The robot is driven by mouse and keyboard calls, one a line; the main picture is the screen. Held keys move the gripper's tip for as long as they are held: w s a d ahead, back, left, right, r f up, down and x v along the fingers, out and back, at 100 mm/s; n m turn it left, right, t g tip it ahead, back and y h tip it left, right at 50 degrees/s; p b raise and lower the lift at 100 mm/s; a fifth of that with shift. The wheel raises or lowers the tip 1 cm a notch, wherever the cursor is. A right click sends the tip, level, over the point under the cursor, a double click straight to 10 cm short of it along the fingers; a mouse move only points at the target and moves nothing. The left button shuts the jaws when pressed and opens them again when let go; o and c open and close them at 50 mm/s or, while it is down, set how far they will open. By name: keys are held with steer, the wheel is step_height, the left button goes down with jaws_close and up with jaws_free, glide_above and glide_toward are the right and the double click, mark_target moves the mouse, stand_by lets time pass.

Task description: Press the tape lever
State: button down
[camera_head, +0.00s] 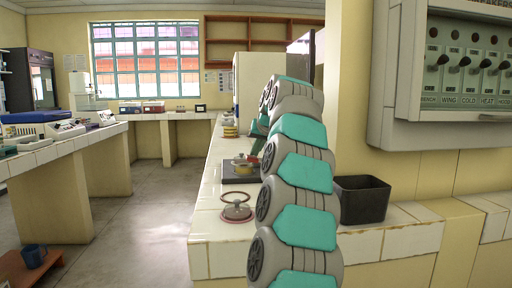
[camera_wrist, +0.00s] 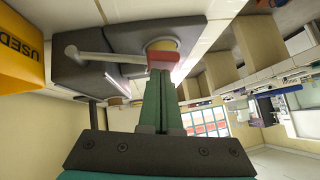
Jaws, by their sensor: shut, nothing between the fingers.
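A dark grey device (camera_wrist: 120,50) fills the upper left of the wrist view. My arm hides part of my gripper there.
A yellow box marked USED (camera_wrist: 22,45) lies close to the device in the wrist view. A switch panel (camera_head: 465,70) hangs at right.

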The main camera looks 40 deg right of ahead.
mark_target(252, 158)
steer(key=f+b, duration=0.1)
steer(key=f+g+h+b, duration=0.1)
steer(key=a+f+n+h+b, duration=0.1)
steer(key=shift+w+a+f, duration=0.1)
steer(key=shift+w+f, duration=0.1)
steer(key=shift+w, duration=0.15)
steer(key=shift+r+g, duration=0.15)
steer(key=shift+g, duration=0.15)
steer(key=shift+r+p, duration=0.8)
steer(key=shift+p, duration=0.1)
steer(key=shift+r, duration=0.4)
steer(key=r+p, duration=0.2)
steer(key=r, duration=0.2)
steer(key=shift+s+p, duration=0.2)
steer(key=shift+p, duration=0.15)
steer(key=s+d+v, duration=0.1)
steer(key=v, duration=0.8)
